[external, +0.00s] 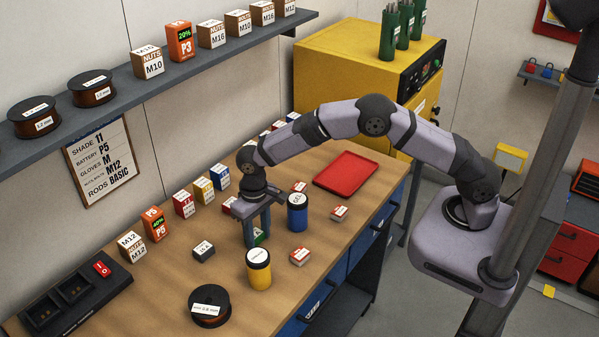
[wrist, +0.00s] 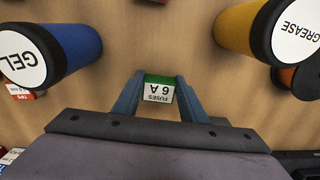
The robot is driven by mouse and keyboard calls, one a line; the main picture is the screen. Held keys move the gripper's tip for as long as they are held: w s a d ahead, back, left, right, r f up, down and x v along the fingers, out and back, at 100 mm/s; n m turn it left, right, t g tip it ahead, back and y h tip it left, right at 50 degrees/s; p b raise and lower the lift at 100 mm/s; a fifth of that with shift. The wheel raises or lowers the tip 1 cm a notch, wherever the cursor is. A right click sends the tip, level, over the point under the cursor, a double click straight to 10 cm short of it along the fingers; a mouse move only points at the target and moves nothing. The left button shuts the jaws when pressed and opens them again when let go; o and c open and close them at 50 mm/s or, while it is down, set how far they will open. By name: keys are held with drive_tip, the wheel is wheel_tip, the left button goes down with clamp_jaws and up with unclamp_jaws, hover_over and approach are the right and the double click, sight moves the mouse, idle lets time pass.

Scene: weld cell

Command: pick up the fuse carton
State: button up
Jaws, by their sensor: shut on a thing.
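The fuse carton (wrist: 158,92) is a small green and white box marked "FUSES 6 A" in the wrist view. My gripper (wrist: 159,88) is shut on it, one finger on each side. In the external view my gripper (external: 257,238) points down at the wooden table, and the green carton (external: 261,236) shows between its fingers, partly hidden. I cannot tell whether the carton touches the table.
A blue GEL can (external: 297,212) and a yellow GREASE can (external: 259,269) stand close on either side of my gripper. Small cartons (external: 300,256) lie nearby. A dark spool (external: 210,306), a black charger (external: 68,292) and a red tray (external: 346,172) are on the table.

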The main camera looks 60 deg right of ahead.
sight(258, 236)
wheel_tip(258, 236, up, 10)
drive_tip(key=b, duration=0.3)
drive_tip(key=w+d+r+m, duration=0.3)
drive_tip(key=d, duration=1.1)
drive_tip(key=w+d+r+m, duration=0.2)
drive_tip(key=d+r+m, duration=0.1)
drive_tip(key=d, duration=1.1)
drive_tip(key=s+d+m, duration=0.7)
drive_tip(key=s+d, duration=0.3)
drive_tip(key=d, duration=0.4)
drive_tip(key=shift+s+a+f+m+p, duration=0.2)
drive_tip(key=shift+f+m, duration=0.65)
drive_tip(key=shift+m, duration=1.35)
drive_tip(key=shift+s+a+f+m, duration=0.1)
drive_tip(key=shift+s+f+m, duration=0.15)
drive_tip(key=shift+f+m, duration=1.3)
drive_tip(key=shift+s+a+f+m+p, duration=0.15)
drive_tip(key=shift+s+f+m, duration=0.1)
drive_tip(key=shift+m, duration=2.6)
